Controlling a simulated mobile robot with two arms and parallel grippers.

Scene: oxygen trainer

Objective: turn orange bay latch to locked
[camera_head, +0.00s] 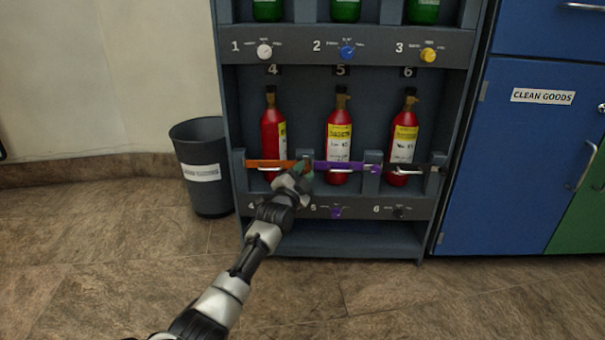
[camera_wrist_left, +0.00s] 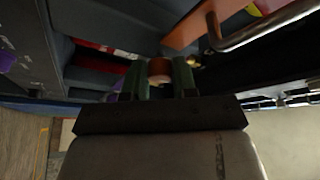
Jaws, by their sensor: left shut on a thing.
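The orange bay latch (camera_head: 262,164) is an orange bar across bay 4 of the grey rack, in front of a red cylinder (camera_head: 271,133). In the left wrist view its orange bar (camera_wrist_left: 188,30) is at the top, beside a metal handle. My left gripper (camera_head: 304,171) is at the bar's right end, between bays 4 and 5. In the left wrist view my left gripper (camera_wrist_left: 160,75) has its two green fingers shut on a round orange-brown latch knob (camera_wrist_left: 159,69). The fingers partly hide the knob. My right gripper is not in view.
A purple latch bar (camera_head: 343,167) crosses bay 5, close to the right of my gripper. Red cylinders stand in bays 5 (camera_head: 338,137) and 6 (camera_head: 404,140). A grey bin (camera_head: 203,165) stands left of the rack, a blue cabinet (camera_head: 515,150) right. The floor in front is clear.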

